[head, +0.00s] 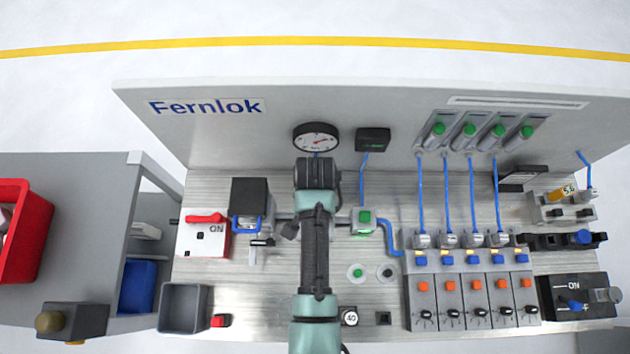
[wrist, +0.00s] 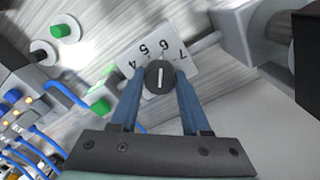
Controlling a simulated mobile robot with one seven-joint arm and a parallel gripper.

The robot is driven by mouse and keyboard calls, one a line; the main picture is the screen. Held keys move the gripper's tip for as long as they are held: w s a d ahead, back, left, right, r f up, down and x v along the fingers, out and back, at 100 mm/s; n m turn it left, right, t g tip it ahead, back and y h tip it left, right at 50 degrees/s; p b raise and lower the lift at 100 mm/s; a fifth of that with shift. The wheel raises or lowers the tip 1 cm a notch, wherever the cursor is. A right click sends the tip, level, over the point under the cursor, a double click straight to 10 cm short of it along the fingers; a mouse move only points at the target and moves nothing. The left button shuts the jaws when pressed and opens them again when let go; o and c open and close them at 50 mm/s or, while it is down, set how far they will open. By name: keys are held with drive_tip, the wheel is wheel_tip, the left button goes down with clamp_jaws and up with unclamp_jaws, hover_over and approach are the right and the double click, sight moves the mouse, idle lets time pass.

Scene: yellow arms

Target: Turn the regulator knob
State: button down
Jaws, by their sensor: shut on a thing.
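The regulator knob (wrist: 160,77) is round and black with a white line on top. It sits in front of a white scale plate (wrist: 186,63) marked 4, 5, 6 and 7, and its line points roughly toward the 6. My gripper (wrist: 160,92) has its two blue fingers on either side of the knob, shut on it. In the head view my arm and wrist hide the knob and the fingertips. The round pressure gauge (head: 316,139) stands on the back panel just behind my wrist, its needle partly readable.
A green-button block (head: 363,220) with blue tubing is close to the right of my arm. A black-topped unit (head: 249,200) and a red ON switch box (head: 203,237) stand to the left. A valve bank (head: 475,300) fills the right side.

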drive_tip(key=shift+r+n+p, duration=0.15)
drive_tip(key=shift+n+p, duration=0.4)
drive_tip(key=shift+n, duration=0.55)
drive_tip(key=shift+n+p, duration=0.4)
drive_tip(key=shift+n, duration=1)
drive_tip(key=shift+c, duration=1.9)
unclamp_jaws()
wheel_tip(320, 180, up, 13)
drive_tip(key=b, duration=0.1)
drive_tip(key=shift+b, duration=0.4)
drive_tip(key=shift+f, duration=0.2)
